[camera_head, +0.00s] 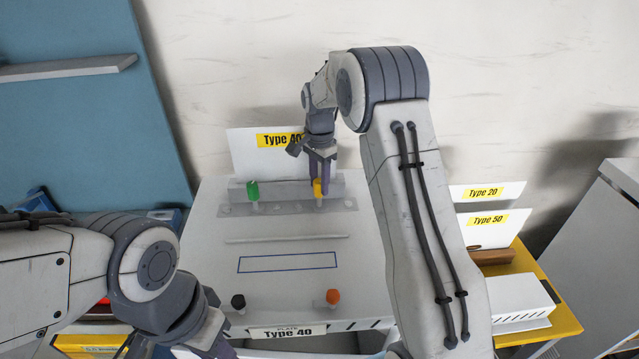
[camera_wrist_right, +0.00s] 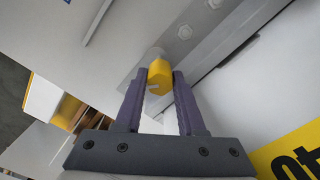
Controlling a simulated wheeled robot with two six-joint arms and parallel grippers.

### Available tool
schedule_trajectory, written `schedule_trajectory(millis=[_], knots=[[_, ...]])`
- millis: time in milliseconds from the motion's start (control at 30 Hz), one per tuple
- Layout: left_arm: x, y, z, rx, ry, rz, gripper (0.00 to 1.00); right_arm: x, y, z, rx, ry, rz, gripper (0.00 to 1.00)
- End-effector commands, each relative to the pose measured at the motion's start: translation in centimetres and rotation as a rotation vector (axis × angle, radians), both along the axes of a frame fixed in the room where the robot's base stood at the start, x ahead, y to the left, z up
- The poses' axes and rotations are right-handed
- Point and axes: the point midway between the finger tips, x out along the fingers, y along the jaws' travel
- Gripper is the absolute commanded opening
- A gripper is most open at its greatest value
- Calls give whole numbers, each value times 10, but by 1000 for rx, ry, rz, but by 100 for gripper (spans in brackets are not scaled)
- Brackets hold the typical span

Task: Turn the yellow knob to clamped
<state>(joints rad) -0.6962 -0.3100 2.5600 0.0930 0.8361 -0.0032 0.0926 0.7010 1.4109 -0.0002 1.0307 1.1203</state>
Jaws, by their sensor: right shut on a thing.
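The yellow knob (camera_head: 318,188) stands on a grey metal strip at the back of the white dispenser frame, right of a green knob (camera_head: 253,192). My right gripper (camera_head: 321,172) reaches down to it from above and is shut on it. In the right wrist view the yellow knob (camera_wrist_right: 160,76) sits between the two purple fingers of the right gripper (camera_wrist_right: 159,86). A small pale notch shows on the knob's face; I cannot tell its setting. My left gripper (camera_head: 222,350) is at the bottom edge, partly cut off, its fingertips not clearly seen.
A black knob (camera_head: 238,302) and an orange knob (camera_head: 333,297) stand at the frame's front, behind a "Type 40" label (camera_head: 287,331). A blue outlined rectangle (camera_head: 288,262) lies on the clear middle. A yellow table (camera_head: 566,318) with boxes stands at right.

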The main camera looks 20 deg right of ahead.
Motion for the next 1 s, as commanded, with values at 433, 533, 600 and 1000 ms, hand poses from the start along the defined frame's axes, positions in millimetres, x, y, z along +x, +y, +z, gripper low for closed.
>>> schedule_trajectory(millis=[433, 533, 600, 1000], knots=[[0, 0, -6, 0, 0, -1, 36, 2, 0, 2, -1, -5, 425, 0], [0, 0, -7, 0, 0, -1, 36, 2, 0, 2, -1, -5, 520, 0], [0, 0, -7, 0, 0, -1, 36, 2, 0, 2, -2, -5, 586, 0], [0, 0, -10, 0, 0, -1, 36, 3, 1, 2, -3, -7, 966, 0]])
